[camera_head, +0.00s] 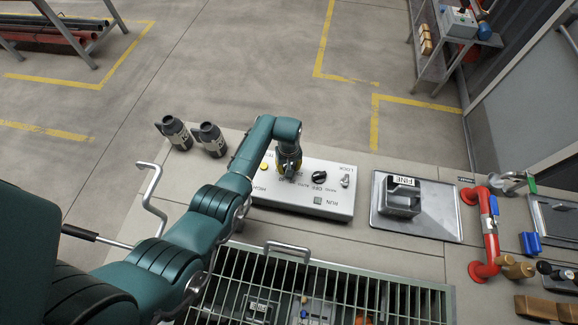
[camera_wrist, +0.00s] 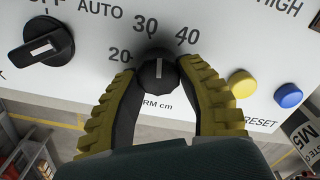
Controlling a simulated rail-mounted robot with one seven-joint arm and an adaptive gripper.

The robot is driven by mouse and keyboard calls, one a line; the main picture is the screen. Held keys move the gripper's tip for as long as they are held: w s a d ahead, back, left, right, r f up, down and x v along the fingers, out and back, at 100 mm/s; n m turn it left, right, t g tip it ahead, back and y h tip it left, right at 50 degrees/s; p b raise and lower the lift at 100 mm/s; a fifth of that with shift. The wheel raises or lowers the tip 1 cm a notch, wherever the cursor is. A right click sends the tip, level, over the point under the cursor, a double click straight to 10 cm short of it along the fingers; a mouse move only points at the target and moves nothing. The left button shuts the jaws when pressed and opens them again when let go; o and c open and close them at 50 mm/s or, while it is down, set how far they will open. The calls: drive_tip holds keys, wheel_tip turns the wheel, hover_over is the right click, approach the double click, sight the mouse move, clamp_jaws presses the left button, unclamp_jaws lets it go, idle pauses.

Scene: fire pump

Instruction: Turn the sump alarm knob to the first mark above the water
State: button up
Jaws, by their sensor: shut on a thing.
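The sump alarm knob (camera_wrist: 157,75) is small, black and round with a white pointer line, on the white control panel (camera_head: 330,208). In the wrist view, marks 20, 30 and 40 curve around it, and a partly covered label reads "RM cm". The pointer stands roughly upright in that view, between 30 and 40. My gripper (camera_wrist: 157,78) has its yellow-and-black fingers shut on the knob from both sides. In the head view my gripper (camera_head: 289,172) is down at the panel and hides the knob. I cannot make out a water level.
A larger black selector knob (camera_wrist: 42,45) by OFF and AUTO is close to one finger. Yellow (camera_wrist: 242,83) and blue (camera_wrist: 288,96) buttons are near the other. A key switch (camera_head: 345,180) is on the panel. Two dark cylinders (camera_head: 174,132) stand behind; a grating (camera_head: 340,290) lies in front.

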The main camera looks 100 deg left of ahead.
drive_tip(key=shift+s+d+f+n, duration=0.1)
drive_tip(key=shift+n, duration=0.8)
drive_tip(key=shift+f+n, duration=0.1)
drive_tip(key=shift+n, duration=0.8)
drive_tip(key=o, duration=1.2)
drive_tip(key=shift+r, duration=0.1)
wheel_tip(320, 180, up, 12)
drive_tip(key=shift+r, duration=0.1)
